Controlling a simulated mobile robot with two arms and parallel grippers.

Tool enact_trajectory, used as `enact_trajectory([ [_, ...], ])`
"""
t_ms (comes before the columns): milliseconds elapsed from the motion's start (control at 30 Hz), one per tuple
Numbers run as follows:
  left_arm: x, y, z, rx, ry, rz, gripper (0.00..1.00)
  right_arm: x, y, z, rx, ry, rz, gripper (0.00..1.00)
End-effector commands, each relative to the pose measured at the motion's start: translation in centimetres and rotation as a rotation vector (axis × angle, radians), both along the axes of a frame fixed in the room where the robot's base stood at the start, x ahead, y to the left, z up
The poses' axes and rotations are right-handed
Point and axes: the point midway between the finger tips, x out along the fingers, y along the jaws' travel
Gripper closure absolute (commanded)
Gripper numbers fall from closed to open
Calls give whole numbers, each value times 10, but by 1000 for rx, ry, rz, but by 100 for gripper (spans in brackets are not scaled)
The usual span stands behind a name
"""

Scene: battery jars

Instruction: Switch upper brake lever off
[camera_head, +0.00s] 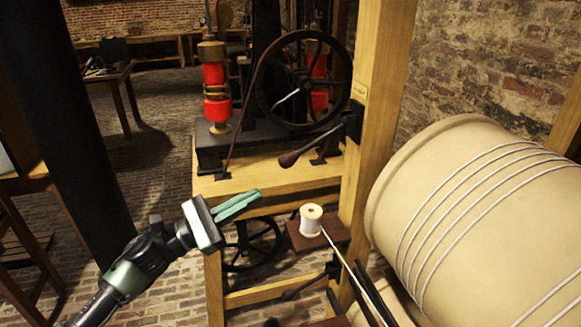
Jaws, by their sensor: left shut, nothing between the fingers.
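The upper brake lever (312,145) is a dark rod with a bulbous grip at its left end. It slopes up to the right to a black bracket (353,121) on the wooden post (370,95). My left gripper (257,194) has green fingers, shut and empty. In the picture it lies below and left of the lever's grip, in front of the wooden bench, apart from the lever. A similar lower lever (304,288) sits on the post further down. My right gripper is not in view.
A red and black machine with a spoked wheel (304,80) stands on the wooden bench (265,178). A white spool (311,221) sits on a small brown shelf (328,238). A large cord-wound drum (470,200) fills the right. A black column (65,130) stands at left.

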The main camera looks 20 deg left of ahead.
Motion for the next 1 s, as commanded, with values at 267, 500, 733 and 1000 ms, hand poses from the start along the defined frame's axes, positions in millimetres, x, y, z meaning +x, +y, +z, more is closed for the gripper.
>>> enact_trajectory([
  [267,2,-1,1,-3,3,2,100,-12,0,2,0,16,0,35],
  [500,25,-24,17,-6,2,1,100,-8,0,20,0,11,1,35],
  [733,58,-59,33,-7,3,2,100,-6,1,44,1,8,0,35],
  [1000,47,-64,54,-3,7,2,100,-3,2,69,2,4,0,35],
])
